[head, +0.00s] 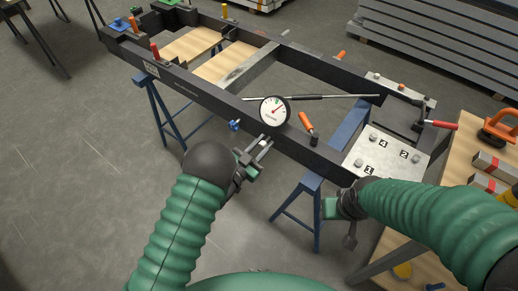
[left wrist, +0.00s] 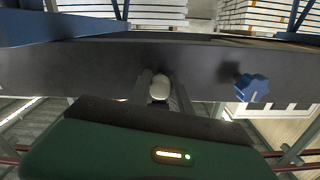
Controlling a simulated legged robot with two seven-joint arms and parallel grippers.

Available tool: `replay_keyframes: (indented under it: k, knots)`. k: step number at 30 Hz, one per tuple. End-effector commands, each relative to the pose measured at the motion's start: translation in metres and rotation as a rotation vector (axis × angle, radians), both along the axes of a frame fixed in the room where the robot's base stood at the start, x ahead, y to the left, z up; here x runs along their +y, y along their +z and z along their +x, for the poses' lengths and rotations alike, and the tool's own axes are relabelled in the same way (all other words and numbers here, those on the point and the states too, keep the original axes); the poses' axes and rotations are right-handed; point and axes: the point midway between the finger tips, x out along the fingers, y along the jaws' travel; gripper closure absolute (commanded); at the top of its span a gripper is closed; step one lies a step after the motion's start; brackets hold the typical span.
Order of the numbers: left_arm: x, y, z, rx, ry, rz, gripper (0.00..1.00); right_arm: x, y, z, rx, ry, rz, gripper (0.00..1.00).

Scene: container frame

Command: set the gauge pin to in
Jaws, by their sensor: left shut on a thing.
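The round dial gauge (head: 274,111), with a white face and a red needle, sits at the front rail of the dark frame (head: 190,88). My left gripper (head: 264,144) is at the outer face of that rail, just below the gauge. In the left wrist view its two fingers (left wrist: 160,96) are shut on a pale, round-ended pin (left wrist: 159,87), which looks like the gauge pin. The pin is in front of the dark rail; its far end is hidden. My right gripper (head: 335,207) hangs low near the right trestle; its fingers are too unclear to judge.
A blue knob (head: 235,125) is on the rail left of my left gripper, and it also shows in the left wrist view (left wrist: 252,88). An orange-handled clamp (head: 306,123) stands to the right. A numbered plate (head: 384,153) and a wooden bench (head: 455,160) are at the right.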

Motion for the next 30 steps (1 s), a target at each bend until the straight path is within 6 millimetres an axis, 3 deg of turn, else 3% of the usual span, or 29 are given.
replay_keyframes:
  k: [8, 9, 13, 23, 26, 30]
  knots:
    - [-0.001, -0.001, 0.001, 0.002, 0.001, 0.002, 1.0, 0.0, 0.0, 0.0, 0.0, 0.0, 0.0, 0.59]
    - [-0.001, -0.001, 0.001, 0.003, 0.0, 0.002, 0.7, 0.0, 0.0, 0.0, 0.0, 0.0, 0.0, 0.59]
    - [-0.001, -0.001, 0.001, 0.002, 0.0, 0.001, 0.53, 0.0, 0.0, 0.0, 0.0, 0.0, 0.0, 0.59]
    - [0.001, 0.0, -0.001, 0.001, 0.0, 0.001, 0.53, 0.0, 0.0, 0.0, 0.0, 0.0, 0.0, 0.59]
    - [0.008, 0.0, -0.01, 0.002, 0.002, 0.002, 0.53, 0.0, 0.002, 0.0, 0.0, 0.0, 0.0, 0.59]
    - [0.029, 0.0, -0.038, 0.006, 0.004, 0.003, 0.53, 0.0, 0.006, 0.0, 0.0, 0.0, 0.0, 0.59]
